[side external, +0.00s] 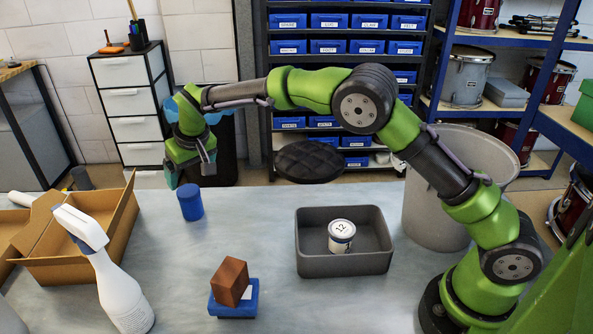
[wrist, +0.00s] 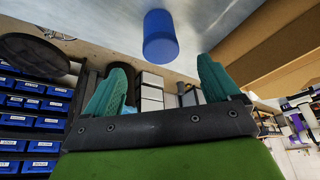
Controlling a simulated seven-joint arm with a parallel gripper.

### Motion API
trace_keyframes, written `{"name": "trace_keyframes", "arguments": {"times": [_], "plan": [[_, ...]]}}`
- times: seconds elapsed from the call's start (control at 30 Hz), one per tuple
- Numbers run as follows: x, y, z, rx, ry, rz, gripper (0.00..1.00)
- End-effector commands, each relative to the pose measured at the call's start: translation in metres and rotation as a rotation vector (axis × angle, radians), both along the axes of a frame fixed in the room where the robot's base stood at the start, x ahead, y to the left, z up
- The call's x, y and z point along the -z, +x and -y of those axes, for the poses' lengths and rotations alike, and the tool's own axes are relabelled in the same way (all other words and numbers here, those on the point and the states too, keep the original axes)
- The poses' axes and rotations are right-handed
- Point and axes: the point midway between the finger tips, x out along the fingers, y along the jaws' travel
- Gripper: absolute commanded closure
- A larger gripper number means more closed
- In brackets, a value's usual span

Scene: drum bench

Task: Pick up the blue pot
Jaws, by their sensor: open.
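The blue pot (side external: 190,201) is a small blue cylinder standing upright on the grey table, just right of the cardboard box. It also shows in the wrist view (wrist: 160,37), at the top middle, beyond the fingertips. My gripper (side external: 172,178) is above the table's far edge, behind and a little left of the pot in the side view, apart from it. In the wrist view its two teal fingers (wrist: 164,82) are spread with nothing between them.
An open cardboard box (side external: 120,232) and a white spray bottle (side external: 112,285) stand at left. A brown block (side external: 230,281) rests on a blue box (side external: 234,308) at the front. A grey bin (side external: 345,264) holds a white can (side external: 341,236). The table between pot and bin is clear.

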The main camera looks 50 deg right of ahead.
Motion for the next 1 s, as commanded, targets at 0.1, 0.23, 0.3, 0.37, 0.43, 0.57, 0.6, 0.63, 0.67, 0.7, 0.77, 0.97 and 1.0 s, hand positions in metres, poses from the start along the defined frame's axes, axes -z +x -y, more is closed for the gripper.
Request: {"name": "trace_keyframes", "arguments": {"times": [0.1, 0.23, 0.3, 0.37, 0.43, 0.57, 0.6, 0.63, 0.67, 0.7, 0.77, 0.97, 1.0], "plan": [[0.026, 0.010, 0.001, 0.000, -0.001, -0.002, 0.11], [0.044, 0.018, 0.001, 0.002, 0.001, -0.001, 0.11], [0.050, 0.021, 0.001, 0.001, 0.001, 0.000, 0.11], [0.053, 0.022, 0.001, 0.001, 0.001, 0.001, 0.11], [0.056, 0.024, 0.001, 0.001, 0.001, 0.000, 0.11], [0.072, 0.030, 0.001, 0.001, 0.000, -0.002, 0.11], [0.078, 0.033, 0.001, 0.001, 0.000, -0.001, 0.11], [0.082, 0.035, 0.002, 0.001, 0.000, -0.002, 0.11], [0.086, 0.038, 0.002, 0.002, 0.001, -0.001, 0.11], [0.091, 0.040, 0.002, 0.001, 0.000, -0.002, 0.11], [0.096, 0.042, 0.002, 0.001, 0.000, 0.000, 0.11], [0.101, 0.045, 0.002, 0.001, 0.001, 0.002, 0.11], [0.101, 0.045, 0.002, 0.001, 0.001, 0.002, 0.11]]}}
